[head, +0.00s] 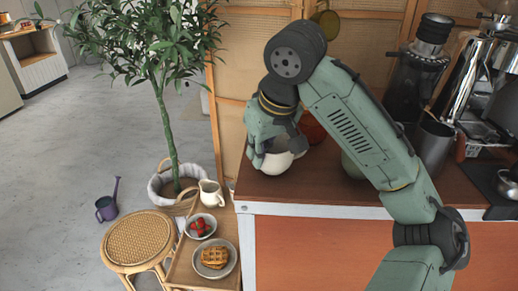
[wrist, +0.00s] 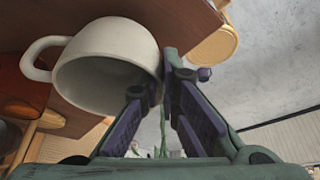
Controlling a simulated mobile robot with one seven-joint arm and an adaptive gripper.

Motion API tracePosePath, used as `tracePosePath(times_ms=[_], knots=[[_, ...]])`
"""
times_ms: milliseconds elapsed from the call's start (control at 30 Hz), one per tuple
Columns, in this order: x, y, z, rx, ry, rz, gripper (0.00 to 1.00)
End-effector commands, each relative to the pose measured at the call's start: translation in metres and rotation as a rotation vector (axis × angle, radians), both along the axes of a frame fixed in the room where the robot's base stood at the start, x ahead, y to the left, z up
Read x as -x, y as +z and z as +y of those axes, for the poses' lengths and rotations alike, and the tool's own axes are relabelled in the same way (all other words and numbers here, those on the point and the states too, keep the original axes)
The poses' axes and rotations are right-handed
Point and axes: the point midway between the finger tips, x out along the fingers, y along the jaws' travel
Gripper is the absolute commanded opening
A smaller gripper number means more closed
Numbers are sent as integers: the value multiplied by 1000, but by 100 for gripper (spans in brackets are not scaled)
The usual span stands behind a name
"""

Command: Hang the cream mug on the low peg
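The cream mug (head: 282,162) is at the left end of the brown counter, partly hidden by my gripper. In the wrist view the cream mug (wrist: 112,58) is large, its mouth towards the camera and its handle pointing left. My gripper (wrist: 163,80) has its fingers close together at the mug's right rim, one finger over the mouth and the other outside, so it looks shut on the wall. In the head view my gripper (head: 272,142) points down onto the mug. I cannot tell whether the mug touches the counter. The low peg cannot be made out.
An orange-red round thing (head: 313,128) stands behind the mug, and a pale green one (head: 351,166) is partly behind my arm. A dark olive thing (head: 327,20) hangs on the panel above. Coffee equipment (head: 480,85) fills the right. The counter front (head: 300,187) is clear.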

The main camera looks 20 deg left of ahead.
Motion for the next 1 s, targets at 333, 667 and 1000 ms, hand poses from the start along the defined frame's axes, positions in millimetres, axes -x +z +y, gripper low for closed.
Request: tracePosePath(times_ms=[333, 667, 1000], knots=[[0, -7, 0, -1, -1, 0, 0], [0, -7, 0, 0, 0, 0, 24], [0, -7, 0, 0, 0, 0, 25]])
